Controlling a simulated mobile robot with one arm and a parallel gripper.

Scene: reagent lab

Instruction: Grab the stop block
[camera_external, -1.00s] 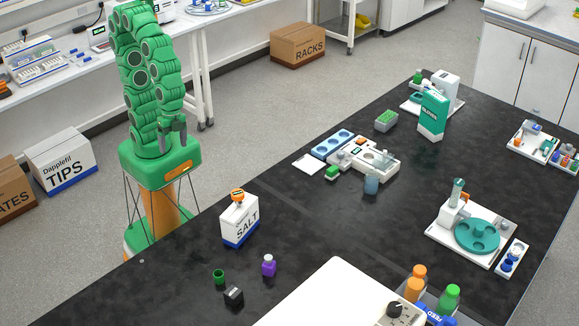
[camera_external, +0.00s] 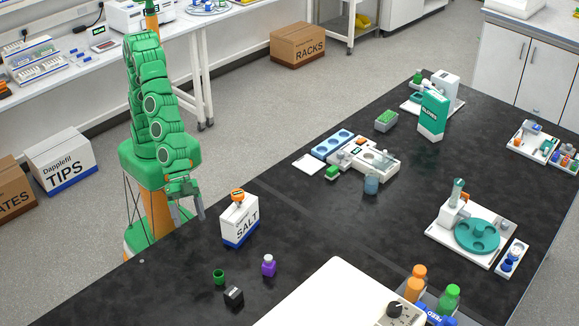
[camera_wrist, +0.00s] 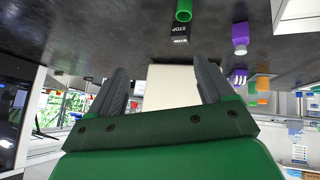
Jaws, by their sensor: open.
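The stop block (camera_external: 233,296) is a small black block on the near left part of the dark bench. In the wrist view the block (camera_wrist: 180,29) shows at the top, with white STOP lettering on it. My gripper (camera_external: 187,211) is open and empty, at the left edge of the bench beside the salt box, well apart from the block. In the wrist view the two fingers of my gripper (camera_wrist: 162,75) are spread with nothing between them.
A green cup (camera_external: 219,276) stands close behind the block, and a purple bottle (camera_external: 268,265) is to its right. The salt box (camera_external: 240,222) with an orange-topped item stands near my gripper. A white-topped unit (camera_external: 335,290) is to the right. Bench left of the cup is clear.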

